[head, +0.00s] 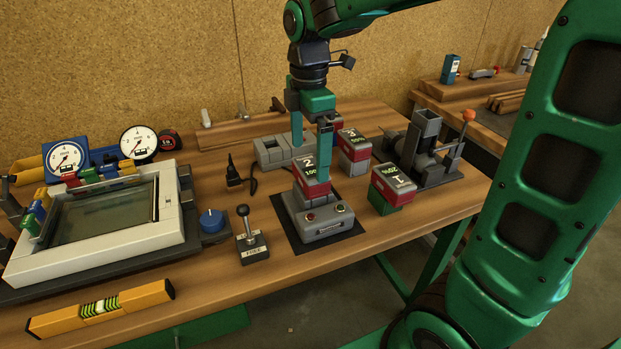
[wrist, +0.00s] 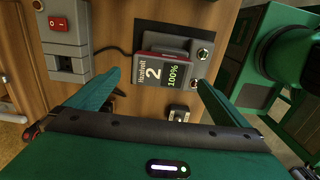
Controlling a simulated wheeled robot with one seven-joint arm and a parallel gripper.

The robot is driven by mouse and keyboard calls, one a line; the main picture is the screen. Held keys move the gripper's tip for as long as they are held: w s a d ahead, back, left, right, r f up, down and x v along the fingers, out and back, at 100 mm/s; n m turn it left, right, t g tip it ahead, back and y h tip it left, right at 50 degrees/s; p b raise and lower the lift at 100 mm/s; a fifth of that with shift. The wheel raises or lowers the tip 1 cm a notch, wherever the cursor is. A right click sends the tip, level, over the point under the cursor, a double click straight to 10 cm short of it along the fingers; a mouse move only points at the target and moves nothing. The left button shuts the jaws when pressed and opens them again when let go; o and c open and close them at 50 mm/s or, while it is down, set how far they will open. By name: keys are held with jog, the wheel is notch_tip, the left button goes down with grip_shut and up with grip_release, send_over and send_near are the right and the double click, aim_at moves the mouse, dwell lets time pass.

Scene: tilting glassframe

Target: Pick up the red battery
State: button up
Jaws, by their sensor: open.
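A red battery marked 2 and 100% (head: 309,186) stands in a grey charger base (head: 325,226) on a dark mat. My gripper (head: 311,161) is open above it, fingers pointing down. In the head view one green finger passes in front of the battery's right part and the other is behind it. In the wrist view the battery (wrist: 160,72) lies between the open fingertips, with a gap on each side. I cannot tell whether the tips reach below its top. Battery 1, showing 20% (head: 393,181), has a green lower body. Battery 3 (head: 353,143) is also red-topped.
A grey metal fixture (head: 425,152) stands right of the batteries. A joystick (head: 249,240), a blue knob (head: 212,219) and a framed glass panel (head: 110,220) are on the left. A yellow level (head: 100,306) lies near the table's front edge. A cable runs behind the charger.

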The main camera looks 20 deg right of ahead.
aim_at(310, 166)
notch_tip(310, 166, down, 5)
jog(key=shift+s+d+r, duration=0.1)
jog(key=shift+d, duration=0.05)
jog(key=shift+c, duration=0.6)
jog(key=c, duration=1)
jog(key=shift+c, duration=0.3)
jog(key=shift+r, duration=0.1)
jog(key=shift+r, duration=0.55)
jog(key=r, duration=0.3)
jog(key=shift+s+a+r, duration=0.1)
jog(key=shift+a+r, duration=0.05)
jog(key=shift+a, duration=0.1)
jog(key=s+a+r, duration=0.6)
jog(key=a, duration=0.3)
jog(key=shift+a+r, duration=0.25)
